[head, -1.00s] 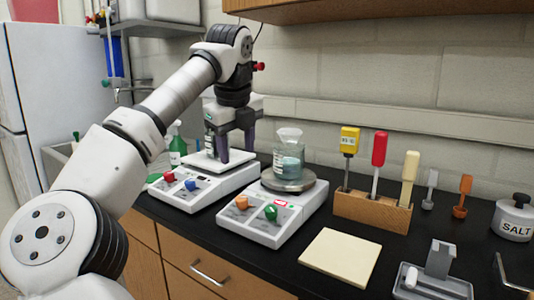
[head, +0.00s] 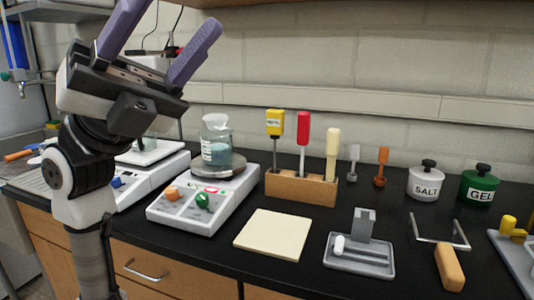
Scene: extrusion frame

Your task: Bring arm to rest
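My gripper (head: 172,22) is raised at the upper left of the head view, in front of the counter. Its two purple fingers point up and are spread wide apart, with nothing between them. My arm comes up from the bottom left and is folded upward below the gripper. It hides much of the left white hotplate (head: 150,180) and most of the glassware standing on it.

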